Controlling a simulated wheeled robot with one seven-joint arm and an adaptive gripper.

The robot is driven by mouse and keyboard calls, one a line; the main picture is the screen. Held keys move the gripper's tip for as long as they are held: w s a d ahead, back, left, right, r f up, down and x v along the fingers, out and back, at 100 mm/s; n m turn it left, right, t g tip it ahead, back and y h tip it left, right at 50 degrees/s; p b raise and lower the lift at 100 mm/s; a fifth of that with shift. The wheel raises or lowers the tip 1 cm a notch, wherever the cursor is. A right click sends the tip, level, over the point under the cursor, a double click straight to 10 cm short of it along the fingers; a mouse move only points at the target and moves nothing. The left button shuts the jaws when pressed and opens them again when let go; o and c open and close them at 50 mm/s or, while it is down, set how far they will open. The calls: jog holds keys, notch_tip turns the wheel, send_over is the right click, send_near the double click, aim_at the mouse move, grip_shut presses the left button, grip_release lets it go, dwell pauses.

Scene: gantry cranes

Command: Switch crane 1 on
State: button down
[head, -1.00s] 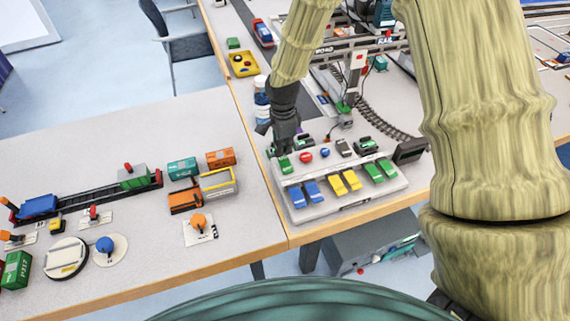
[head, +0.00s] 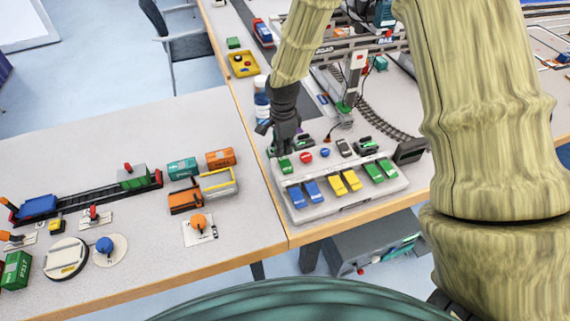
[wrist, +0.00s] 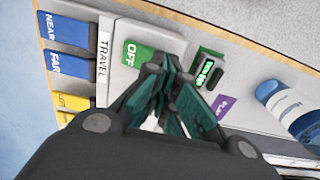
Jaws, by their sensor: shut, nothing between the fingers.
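The control box (head: 345,197) stands on the table corner, with blue, yellow and green buttons along its front. A green switch (head: 285,166) sits at its back left. In the wrist view the green switch (wrist: 140,52) is marked OFF and sits on a pale plate. My gripper (head: 283,150) is shut and empty, just behind the switch in the head view. In the wrist view my gripper (wrist: 165,85) is at the switch's lower right edge and hides part of it. I cannot tell whether they touch.
A small green-lit display (wrist: 207,74) and a purple label (wrist: 222,106) lie beside the switch. The gantry crane (head: 357,70) and curved track are behind the box. Model wagons and levers occupy the left table.

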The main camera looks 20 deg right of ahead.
aim_at(283, 158)
jog(key=shift+f+b, duration=0.55)
jog(key=shift+f, duration=0.65)
dwell(1.0)
jog(key=shift+r+p, duration=2.65)
jog(key=shift+r, duration=0.85)
